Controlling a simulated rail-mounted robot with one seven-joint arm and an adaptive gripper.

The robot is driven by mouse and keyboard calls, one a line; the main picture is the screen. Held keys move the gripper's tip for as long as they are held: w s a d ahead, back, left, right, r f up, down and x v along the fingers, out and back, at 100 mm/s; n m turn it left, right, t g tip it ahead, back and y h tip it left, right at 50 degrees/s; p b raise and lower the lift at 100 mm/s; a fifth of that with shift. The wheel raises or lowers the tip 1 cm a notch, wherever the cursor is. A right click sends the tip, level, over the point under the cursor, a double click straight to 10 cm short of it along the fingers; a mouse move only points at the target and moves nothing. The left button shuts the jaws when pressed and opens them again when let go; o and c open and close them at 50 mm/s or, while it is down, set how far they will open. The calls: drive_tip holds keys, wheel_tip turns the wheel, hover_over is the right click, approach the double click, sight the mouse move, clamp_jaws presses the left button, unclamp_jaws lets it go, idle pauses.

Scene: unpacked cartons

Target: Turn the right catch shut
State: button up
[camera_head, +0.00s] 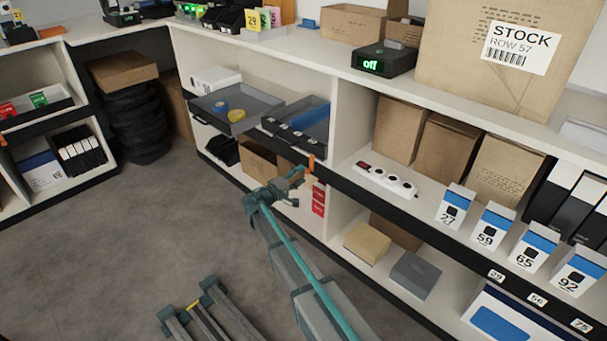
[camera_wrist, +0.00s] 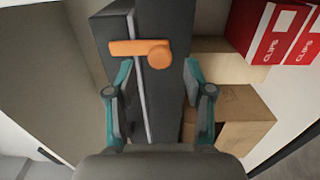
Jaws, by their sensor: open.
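An orange catch (camera_wrist: 140,50) shows in the wrist view, a lever with a round knob at its right end. It lies across a pale seam between two dark grey faces (camera_wrist: 170,105). In the head view an orange catch (camera_head: 311,162) shows at the dark shelf edge, just past my gripper (camera_head: 292,180). My gripper, also in the wrist view (camera_wrist: 158,80), is open. Its teal fingers stand left and right of the dark faces, with the catch ahead between them and no clear contact. Whether the fingers touch the dark faces, I cannot tell.
Red clip boxes (camera_wrist: 285,30) and a brown carton (camera_wrist: 240,115) are close on the right in the wrist view. The grey floor (camera_head: 110,240) is open at left.

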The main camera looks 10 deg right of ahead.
drive_tip(key=v, duration=0.9)
drive_tip(key=shift+s, duration=0.15)
